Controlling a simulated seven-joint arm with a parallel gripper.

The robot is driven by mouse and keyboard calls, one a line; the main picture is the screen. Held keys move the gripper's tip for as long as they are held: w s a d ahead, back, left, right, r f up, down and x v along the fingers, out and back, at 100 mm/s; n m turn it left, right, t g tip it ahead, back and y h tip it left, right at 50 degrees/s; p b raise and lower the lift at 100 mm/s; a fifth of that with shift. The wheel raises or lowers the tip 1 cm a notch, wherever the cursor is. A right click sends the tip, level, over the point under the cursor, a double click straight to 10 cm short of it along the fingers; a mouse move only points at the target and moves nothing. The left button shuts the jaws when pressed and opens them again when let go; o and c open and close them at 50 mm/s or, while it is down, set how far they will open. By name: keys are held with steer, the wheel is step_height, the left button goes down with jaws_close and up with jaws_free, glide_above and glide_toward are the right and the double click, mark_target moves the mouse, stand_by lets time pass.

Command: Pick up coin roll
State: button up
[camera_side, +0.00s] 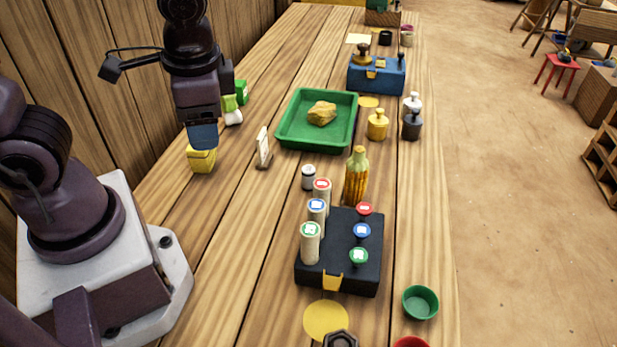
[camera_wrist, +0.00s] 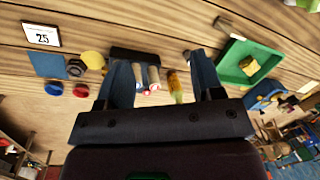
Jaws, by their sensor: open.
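Three pale coin rolls stand upright along the left side of a black box (camera_side: 312,275): one with a red-marked top (camera_side: 322,190), one blue (camera_side: 317,210), one green (camera_side: 310,242). Red (camera_side: 364,209), blue (camera_side: 361,231) and green (camera_side: 358,256) marked discs lie along the box's right side. My gripper (camera_side: 203,144) is raised at the left, away from the rolls, above or in front of a yellow container (camera_side: 201,160). In the wrist view my gripper (camera_wrist: 163,80) has its two fingers wide apart and holds nothing. Two rolls (camera_wrist: 154,78) show farther off between them.
A corn-filled bottle (camera_side: 356,177) and a small grey cylinder (camera_side: 308,178) stand close behind the rolls. A green tray (camera_side: 283,142) with a tan lump lies farther back. A green cup (camera_side: 420,302) is at the front right.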

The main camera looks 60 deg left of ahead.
steer(key=a+f+m+g+y, duration=0.3)
steer(key=a+f+m+y, duration=0.3)
steer(key=f+y, duration=0.15)
steer(key=m+t+h, duration=0.2)
steer(key=m+t, duration=1.7)
steer(key=m, duration=0.3)
glide_above(305, 173)
steer(key=v, duration=0.4)
step_height(305, 173, down, 7)
step_height(305, 173, down, 8)
steer(key=shift+f, duration=0.25)
steer(key=shift+w+a+r+n+y, duration=0.15)
steer(key=shift+w+a+n+y, duration=0.2)
steer(key=shift+w, duration=0.3)
steer(key=shift+x, duration=2.95)
steer(key=shift+d+r, duration=0.1)
jaws_close()
